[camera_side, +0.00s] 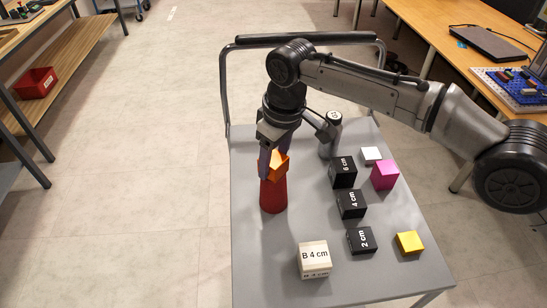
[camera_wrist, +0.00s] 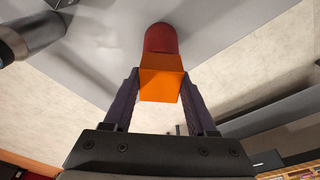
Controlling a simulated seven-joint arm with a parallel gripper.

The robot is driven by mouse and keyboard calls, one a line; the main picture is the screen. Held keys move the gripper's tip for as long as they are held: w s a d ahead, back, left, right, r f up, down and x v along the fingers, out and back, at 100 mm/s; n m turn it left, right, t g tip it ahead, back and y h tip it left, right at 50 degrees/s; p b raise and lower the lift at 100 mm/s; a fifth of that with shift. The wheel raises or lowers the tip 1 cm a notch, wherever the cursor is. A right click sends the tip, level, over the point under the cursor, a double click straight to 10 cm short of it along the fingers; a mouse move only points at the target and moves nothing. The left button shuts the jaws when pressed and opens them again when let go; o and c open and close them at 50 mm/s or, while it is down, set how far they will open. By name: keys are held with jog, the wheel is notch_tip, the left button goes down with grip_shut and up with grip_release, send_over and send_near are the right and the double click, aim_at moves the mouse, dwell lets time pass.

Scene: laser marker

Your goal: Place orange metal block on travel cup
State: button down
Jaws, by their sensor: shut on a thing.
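An orange metal block (camera_side: 279,164) is between the fingers of my gripper (camera_side: 270,165), at the top of a red travel cup (camera_side: 273,196) in the side view. The cup stands upright on the grey cart top near its left edge. In the wrist view my gripper (camera_wrist: 160,95) is shut on the orange block (camera_wrist: 160,80), with the red cup (camera_wrist: 161,38) just beyond it. The block looks tilted in the side view. I cannot tell whether it touches the cup.
Black cubes (camera_side: 351,204), a magenta cube (camera_side: 384,175), a yellow block (camera_side: 409,242), a white block (camera_side: 371,155) and a labelled white cube (camera_side: 313,259) sit on the grey cart (camera_side: 284,291). A dark cylinder (camera_side: 329,134) stands behind the cup.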

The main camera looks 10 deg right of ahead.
aim_at(278, 161)
dwell(0.3)
jog(key=shift+c, duration=1)
grip_release()
jog(key=shift+f, duration=0.15)
jog(key=r, duration=0.7)
jog(key=shift+s+d+r, duration=0.4)
